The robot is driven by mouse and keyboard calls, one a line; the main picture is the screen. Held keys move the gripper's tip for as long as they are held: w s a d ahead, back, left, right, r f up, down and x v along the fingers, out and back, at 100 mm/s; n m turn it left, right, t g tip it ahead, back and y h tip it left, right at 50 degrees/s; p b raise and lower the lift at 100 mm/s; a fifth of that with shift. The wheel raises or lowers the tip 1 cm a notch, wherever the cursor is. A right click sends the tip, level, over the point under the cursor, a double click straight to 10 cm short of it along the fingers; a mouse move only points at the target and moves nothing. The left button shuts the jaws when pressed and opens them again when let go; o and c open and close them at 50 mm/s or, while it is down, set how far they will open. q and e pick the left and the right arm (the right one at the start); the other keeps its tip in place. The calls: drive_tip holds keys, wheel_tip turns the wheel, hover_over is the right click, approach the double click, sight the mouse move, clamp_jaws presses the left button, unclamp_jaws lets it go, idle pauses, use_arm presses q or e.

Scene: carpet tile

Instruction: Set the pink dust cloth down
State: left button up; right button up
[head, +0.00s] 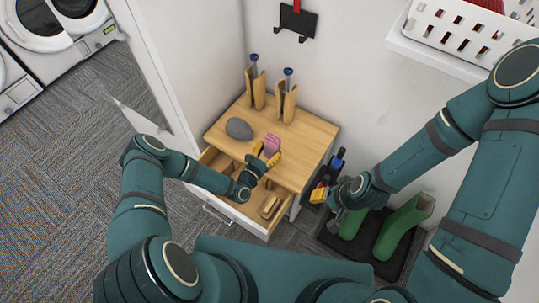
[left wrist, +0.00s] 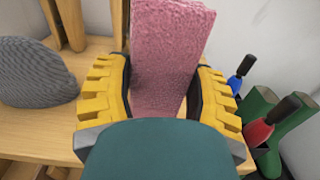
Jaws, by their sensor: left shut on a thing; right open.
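The pink dust cloth (head: 272,144) is between the yellow fingers of my left gripper (head: 266,158), over the front part of the wooden cabinet top (head: 312,132). In the left wrist view the cloth (left wrist: 168,50) stands upright between the fingers, and the gripper (left wrist: 160,95) is shut on it. I cannot tell whether the cloth's lower edge touches the wood. My right gripper (head: 322,194) is open and empty, low at the right of the cabinet, near the boots.
A grey rounded object (head: 239,129) lies on the top, left of the cloth. Two wooden boot-tree-like pieces (head: 287,102) stand at the back. An open drawer (head: 240,213) holds a brush-like item (head: 269,206). Green boots (head: 404,226) stand on a dark tray at right.

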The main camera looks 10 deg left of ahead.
sight(269, 158)
use_arm(q)
drive_tip(key=shift+f+b, duration=0.45)
drive_tip(key=shift+f, duration=1.5)
drive_tip(key=shift+f, duration=0.15)
drive_tip(key=o, duration=1)
